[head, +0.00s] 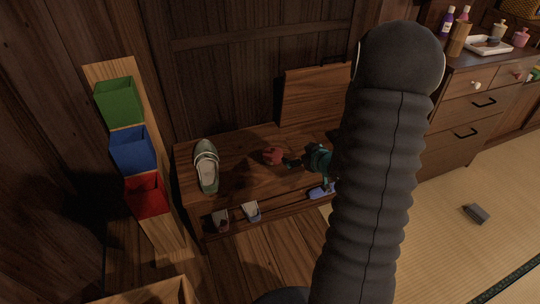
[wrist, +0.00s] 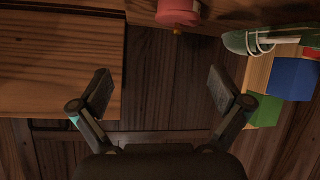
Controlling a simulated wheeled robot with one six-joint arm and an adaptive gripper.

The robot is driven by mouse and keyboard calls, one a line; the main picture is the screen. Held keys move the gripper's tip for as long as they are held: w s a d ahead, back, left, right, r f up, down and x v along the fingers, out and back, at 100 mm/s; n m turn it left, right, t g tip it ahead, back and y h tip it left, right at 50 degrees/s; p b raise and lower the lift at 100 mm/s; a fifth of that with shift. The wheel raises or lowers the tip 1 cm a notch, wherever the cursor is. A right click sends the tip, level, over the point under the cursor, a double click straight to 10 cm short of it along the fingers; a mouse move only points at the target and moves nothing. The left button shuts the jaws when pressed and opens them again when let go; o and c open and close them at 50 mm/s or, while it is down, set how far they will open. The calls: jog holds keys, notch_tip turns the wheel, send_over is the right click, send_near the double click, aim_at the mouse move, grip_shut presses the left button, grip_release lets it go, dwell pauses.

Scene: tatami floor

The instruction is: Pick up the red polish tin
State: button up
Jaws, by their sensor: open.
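The red polish tin (head: 272,156) sits on top of the low wooden bench (head: 235,185), right of a green shoe, in the head view. In the wrist view the red tin (wrist: 178,12) is at the top edge, partly cut off, with a small yellow part on it. My gripper (head: 291,162) is just right of the tin in the head view, and my arm hides the bench's right end. In the wrist view my gripper (wrist: 161,88) is open and empty. The tin lies beyond the fingertips, not between them.
The green shoe (head: 206,166) stands left of the tin. A wooden board (head: 312,95) leans on the wall behind. Green (head: 118,101), blue (head: 133,149) and red (head: 147,195) bins stand at left. Shoes rest on the lower shelf. A grey block (head: 476,213) lies on the tatami.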

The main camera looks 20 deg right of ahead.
jog(key=y, duration=0.2)
send_near(276, 156)
jog(key=shift+t, duration=0.5)
jog(key=x, duration=0.3)
jog(key=f+x, duration=0.1)
jog(key=x, duration=0.2)
jog(key=shift+d, duration=0.1)
jog(key=shift+x, duration=2.8)
jog(key=shift+r, duration=0.15)
jog(key=c, duration=1.2)
